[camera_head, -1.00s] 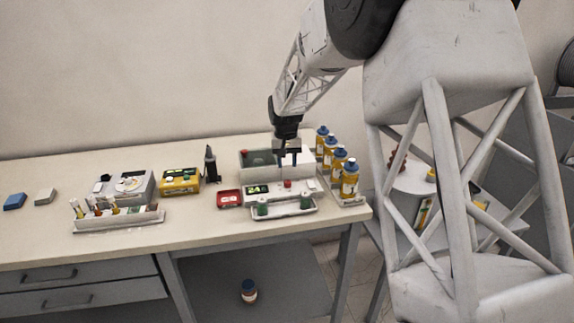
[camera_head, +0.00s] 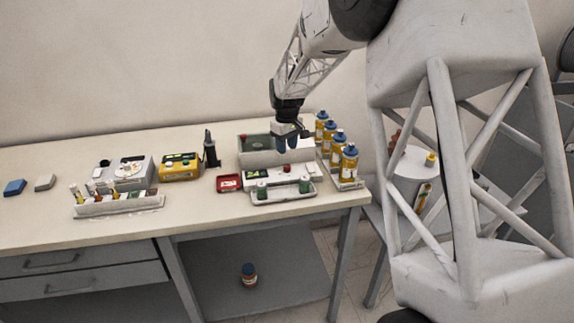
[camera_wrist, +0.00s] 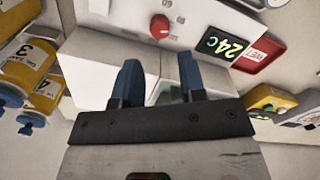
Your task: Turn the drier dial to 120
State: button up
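The drier (camera_head: 305,155) is a pale box at the right part of the table. Its red dial (camera_head: 287,169) is on the front panel, and the dial also shows in the wrist view (camera_wrist: 160,26). A green display reading 24C (camera_wrist: 222,46) is beside the dial; it is small in the head view (camera_head: 255,175). My gripper (camera_head: 289,146) is above the drier, behind the dial and apart from it. In the wrist view my gripper (camera_wrist: 158,80) has its two blue fingers spread with nothing between them. The dial's pointer cannot be made out.
Orange bottles with blue caps (camera_head: 336,155) stand right of the drier. A white tray with green-topped items (camera_head: 283,196) is in front, a red tray (camera_head: 228,183) to the left. Further left are a yellow device (camera_head: 180,167) and a rack (camera_head: 118,206).

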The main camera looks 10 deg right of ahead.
aim_at(287, 166)
jog(key=shift+n, duration=1.2)
jog(key=shift+f, duration=3.9)
jog(key=c, duration=0.7)
